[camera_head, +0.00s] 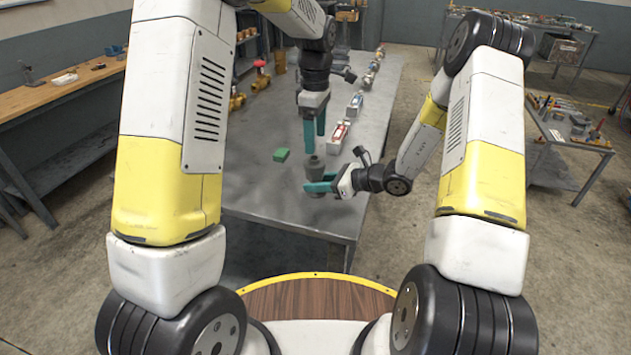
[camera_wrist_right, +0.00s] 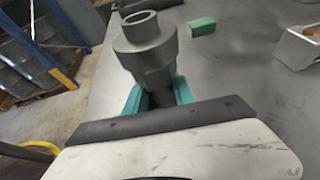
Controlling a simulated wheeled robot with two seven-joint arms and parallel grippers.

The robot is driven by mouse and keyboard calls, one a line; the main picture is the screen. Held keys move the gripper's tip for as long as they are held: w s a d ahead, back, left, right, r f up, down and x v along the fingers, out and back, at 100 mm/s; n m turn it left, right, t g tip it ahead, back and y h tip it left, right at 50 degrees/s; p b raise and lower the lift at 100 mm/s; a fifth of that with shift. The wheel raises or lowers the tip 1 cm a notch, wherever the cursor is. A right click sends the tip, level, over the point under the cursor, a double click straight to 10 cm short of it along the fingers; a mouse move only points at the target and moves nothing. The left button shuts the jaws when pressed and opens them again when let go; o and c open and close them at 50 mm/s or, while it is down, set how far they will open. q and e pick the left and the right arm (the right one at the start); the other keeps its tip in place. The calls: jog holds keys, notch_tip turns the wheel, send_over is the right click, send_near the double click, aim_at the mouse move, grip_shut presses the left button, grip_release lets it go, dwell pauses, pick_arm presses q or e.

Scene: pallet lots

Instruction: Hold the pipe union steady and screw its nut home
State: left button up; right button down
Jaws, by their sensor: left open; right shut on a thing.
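The grey pipe union (camera_head: 316,172) stands upright on the grey table near its front edge. In the right wrist view the union (camera_wrist_right: 148,62) shows a hollow round top over a wider body, with the nut (camera_wrist_right: 145,28) at its upper part. My right gripper (camera_head: 318,187) is shut on the union's lower body from the right. In the wrist view its teal fingers (camera_wrist_right: 160,97) lie on both sides of the union. My left gripper (camera_head: 314,130) is open and points down just above the union, with no clear contact. The thread is hidden.
A green block (camera_head: 281,154) lies left of the union. Several red, white and blue parts (camera_head: 338,136) stand in a row along the table's right side. Brass valves with red handles (camera_head: 261,76) are at the far left. The table's front left (camera_head: 255,195) is clear.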

aim_at(314, 158)
jog(key=shift+s+d+f, duration=0.1)
jog(key=shift+f, duration=0.1)
dwell(0.7)
pick_arm(q)
jog(key=shift+w+a, duration=0.15)
jog(key=shift+a, duration=0.15)
jog(key=shift+d+f, duration=0.15)
jog(key=shift+f, duration=3.85)
jog(key=shift+c, duration=0.2)
